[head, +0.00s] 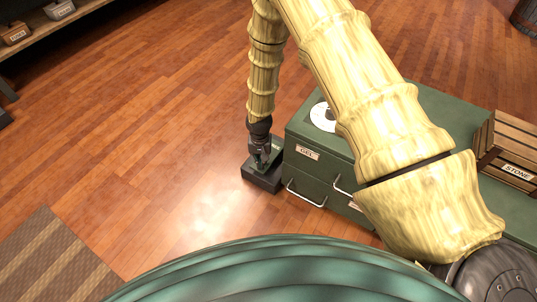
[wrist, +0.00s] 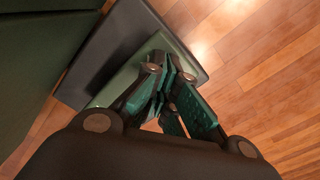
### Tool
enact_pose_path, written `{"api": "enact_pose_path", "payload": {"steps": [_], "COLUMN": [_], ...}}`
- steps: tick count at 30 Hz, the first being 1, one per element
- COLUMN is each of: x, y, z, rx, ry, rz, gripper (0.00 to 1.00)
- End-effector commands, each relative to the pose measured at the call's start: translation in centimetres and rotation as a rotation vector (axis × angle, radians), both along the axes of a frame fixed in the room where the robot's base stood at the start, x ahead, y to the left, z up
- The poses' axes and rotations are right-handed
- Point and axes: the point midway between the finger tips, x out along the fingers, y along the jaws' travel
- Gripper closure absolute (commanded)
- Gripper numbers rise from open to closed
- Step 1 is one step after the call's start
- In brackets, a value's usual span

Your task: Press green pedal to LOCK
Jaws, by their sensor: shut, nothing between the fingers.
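The green pedal (wrist: 127,77) is a light green plate on a dark base block (head: 262,180). The base stands on the floor against the left side of the green cabinet in the head view. My gripper (head: 261,160) points down over the pedal. In the wrist view my gripper (wrist: 165,75) is shut and empty, with its fingertips over the green plate. I cannot tell whether the tips touch the plate or how far it is pressed down. My gripper hides part of the pedal. No LOCK marking can be made out.
The green cabinet (head: 299,166) with metal drawer handles stands right beside the pedal. A white disc (head: 323,117) and a wooden crate labelled STONE (head: 513,158) are on top. Open wooden floor (head: 150,150) lies to the left, with a striped rug (head: 50,262) at the lower left.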

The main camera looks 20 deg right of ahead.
Motion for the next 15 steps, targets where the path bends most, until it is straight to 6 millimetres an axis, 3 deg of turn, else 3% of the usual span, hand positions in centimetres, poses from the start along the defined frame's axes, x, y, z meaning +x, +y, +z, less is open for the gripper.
{"api": "enact_pose_path", "payload": {"steps": [15], "x": [0.04], "y": [0.04], "z": [0.39], "rx": [0.0], "ry": [0.0], "rz": [0.001], "gripper": [1.0]}}
